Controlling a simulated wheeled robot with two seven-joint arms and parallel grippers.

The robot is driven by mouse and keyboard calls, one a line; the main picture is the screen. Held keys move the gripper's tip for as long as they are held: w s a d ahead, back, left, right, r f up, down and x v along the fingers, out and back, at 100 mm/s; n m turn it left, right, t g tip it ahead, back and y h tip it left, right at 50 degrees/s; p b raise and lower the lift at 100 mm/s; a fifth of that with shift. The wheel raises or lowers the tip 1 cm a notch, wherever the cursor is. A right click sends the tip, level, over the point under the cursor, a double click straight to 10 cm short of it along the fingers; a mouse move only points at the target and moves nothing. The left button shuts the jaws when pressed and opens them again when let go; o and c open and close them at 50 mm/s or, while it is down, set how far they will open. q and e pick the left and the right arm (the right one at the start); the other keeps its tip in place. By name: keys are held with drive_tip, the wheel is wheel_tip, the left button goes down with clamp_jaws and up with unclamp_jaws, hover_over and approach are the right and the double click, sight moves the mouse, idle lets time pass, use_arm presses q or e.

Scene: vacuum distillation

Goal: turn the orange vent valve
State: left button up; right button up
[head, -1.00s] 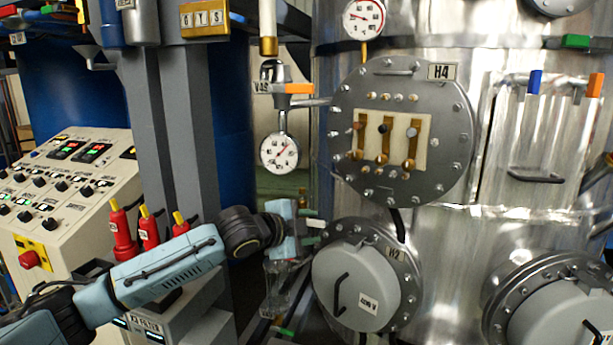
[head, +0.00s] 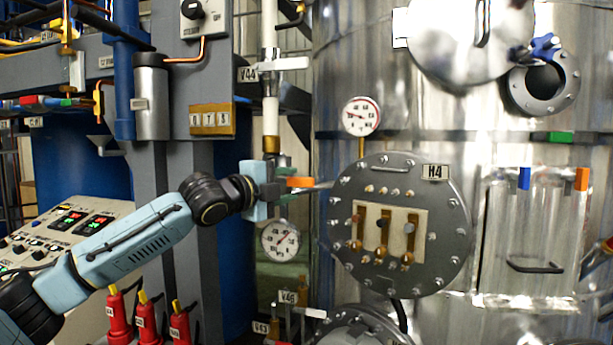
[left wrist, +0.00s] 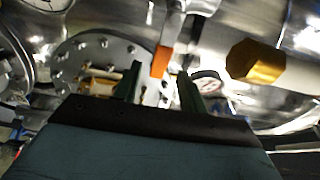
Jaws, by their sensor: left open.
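The orange vent valve handle (head: 300,182) juts out to the right on the vertical pipe beside the steel vessel. My left gripper (head: 284,186) is open, right at the handle in the head view and partly covering the valve body. In the left wrist view the orange handle (left wrist: 160,62) shows between and beyond the two dark green fingers (left wrist: 160,88). I cannot tell if either finger touches it. My right gripper is in neither view.
A round gauge (head: 281,240) hangs just below the valve. The vessel's H4 flange (head: 450,215) stands close on the right. A blue-grey upright (head: 208,290) is behind my left arm. Red valves (head: 118,318) stand lower left.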

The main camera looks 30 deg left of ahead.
sight(299, 182)
use_arm(q)
drive_tip(key=w, duration=0.2)
drive_tip(key=w+p, duration=0.1)
drive_tip(key=w, duration=0.1)
drive_tip(key=w+d+p, duration=0.1)
drive_tip(key=w, duration=0.1)
drive_tip(key=shift+w, duration=0.25)
drive_tip(key=shift+c, duration=0.4)
clamp_jaws()
